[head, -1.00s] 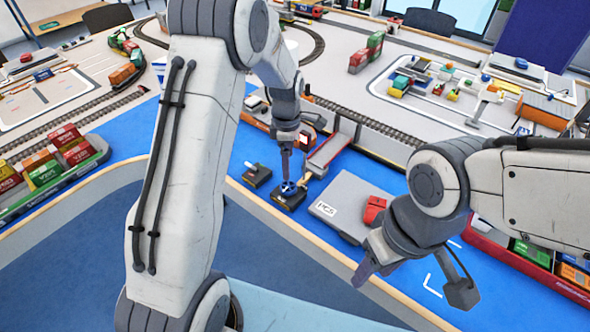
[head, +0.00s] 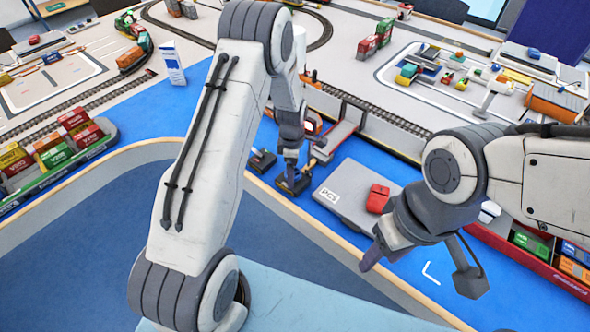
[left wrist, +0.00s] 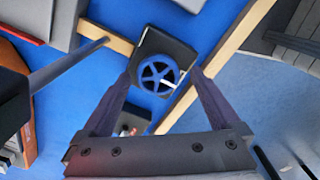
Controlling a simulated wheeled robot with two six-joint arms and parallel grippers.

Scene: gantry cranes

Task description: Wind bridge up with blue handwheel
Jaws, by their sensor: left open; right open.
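The blue handwheel (left wrist: 157,75) sits on a small black box (left wrist: 178,50) in the left wrist view. My left gripper (left wrist: 165,72) is open, its two fingers on either side of the wheel in that view; I cannot tell whether they touch it. In the head view my left gripper (head: 291,178) points down over the black box (head: 300,188) at the table edge and mostly hides the wheel. A grey ramp with red sides (head: 336,137), perhaps the bridge, lies just behind. My right gripper (head: 374,260) is open and empty in front of the grey case.
A second black control box (head: 262,161) stands left of the handwheel. A grey case (head: 338,205) with a red block (head: 378,198) lies to the right. Rail track (head: 385,122) runs behind. A container ship (head: 60,175) is at left.

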